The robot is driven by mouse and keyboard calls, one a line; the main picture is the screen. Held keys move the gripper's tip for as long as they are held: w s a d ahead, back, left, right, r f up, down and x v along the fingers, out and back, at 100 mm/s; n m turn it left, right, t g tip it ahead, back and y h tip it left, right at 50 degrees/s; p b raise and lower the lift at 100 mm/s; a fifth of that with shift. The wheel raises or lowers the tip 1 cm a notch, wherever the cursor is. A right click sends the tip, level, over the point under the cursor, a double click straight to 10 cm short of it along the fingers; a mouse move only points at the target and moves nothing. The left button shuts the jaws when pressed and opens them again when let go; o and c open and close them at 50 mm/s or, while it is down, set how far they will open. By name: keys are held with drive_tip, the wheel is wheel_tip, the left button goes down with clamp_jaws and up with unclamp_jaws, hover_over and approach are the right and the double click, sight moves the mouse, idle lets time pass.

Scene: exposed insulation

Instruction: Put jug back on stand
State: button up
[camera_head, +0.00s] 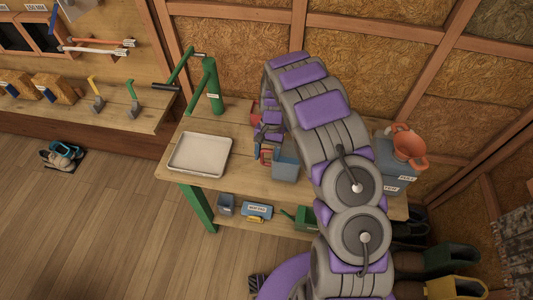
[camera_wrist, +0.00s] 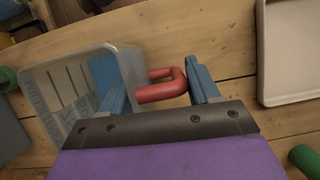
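A grey translucent jug (camera_wrist: 62,100) with blue measuring marks and a red handle (camera_wrist: 163,92) fills the left of the wrist view. In the head view the jug (camera_head: 286,166) stands on the wooden table, partly behind my arm. My gripper (camera_wrist: 156,86) is open, its blue fingers apart on either side of the red handle; the left finger overlaps the jug's side. I cannot tell whether they touch the handle.
A white tray (camera_head: 201,154) lies on the table's left part, and its edge shows in the wrist view (camera_wrist: 289,55). An orange pot (camera_head: 408,146) sits on a blue-grey box (camera_head: 396,179) at right. A lower shelf holds small boxes (camera_head: 257,210). Table between tray and jug is bare.

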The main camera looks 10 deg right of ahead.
drive_tip(key=o, duration=0.4)
drive_tip(key=shift+a, duration=0.1)
drive_tip(key=p+v, duration=0.2)
drive_tip(key=v, duration=0.9)
drive_tip(key=s+d+r+h, duration=0.1)
drive_tip(key=s+d+r, duration=0.2)
drive_tip(key=s+r, duration=0.45)
drive_tip(key=s+d+r+n+t, duration=0.1)
drive_tip(key=s+r, duration=0.5)
drive_tip(key=s, duration=0.3)
drive_tip(key=s+d+r+n+t, duration=0.1)
drive_tip(key=s+r, duration=0.5)
drive_tip(key=s, duration=0.3)
drive_tip(key=s+f+n, duration=0.1)
drive_tip(key=s+n, duration=0.1)
drive_tip(key=s, duration=1.2)
drive_tip(key=shift+s+f+h, duration=0.15)
drive_tip(key=shift+s+h, duration=0.05)
drive_tip(key=shift+h, duration=0.2)
drive_tip(key=shift+d, duration=0.1)
